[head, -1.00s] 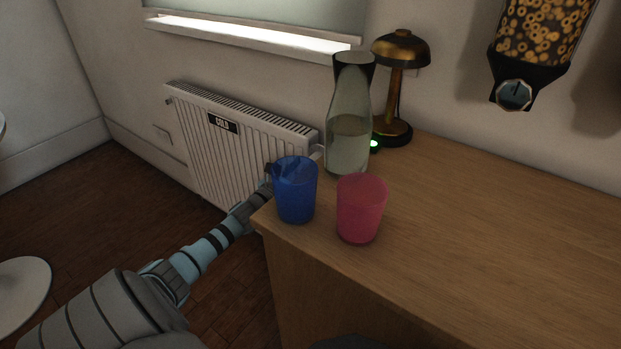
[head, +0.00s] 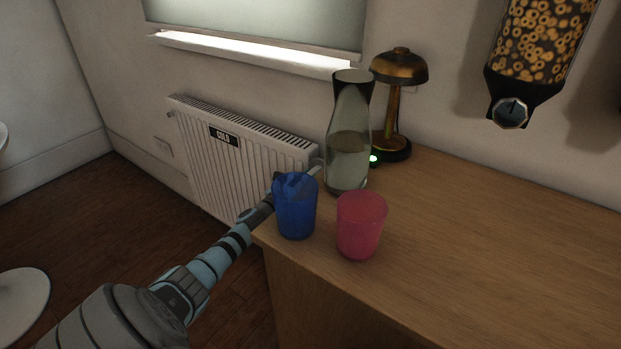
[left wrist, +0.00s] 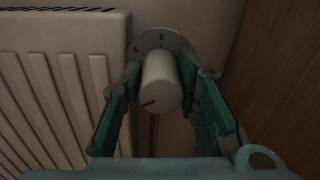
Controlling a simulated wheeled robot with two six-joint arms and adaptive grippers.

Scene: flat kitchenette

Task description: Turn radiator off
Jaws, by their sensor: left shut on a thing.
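The white radiator (head: 215,160) hangs on the wall under the window, with a small dark sign (head: 223,136) that seems to read "COLD". In the left wrist view, its round white knob (left wrist: 161,84) stands before a grey dial plate (left wrist: 160,40), with "0" at the top and "5" at the upper left. A dark reddish line on the knob's face points to the lower left. My left gripper (left wrist: 160,76) is shut on the knob, one finger on each side. In the head view its fingers are mostly hidden behind the blue cup. My right gripper is not in view.
The wooden counter (head: 480,240) stands right of the radiator. A blue cup (head: 295,210) near its corner is close to my left arm. A pink cup (head: 361,226), a glass carafe (head: 347,145) and a brass lamp (head: 399,68) also stand there.

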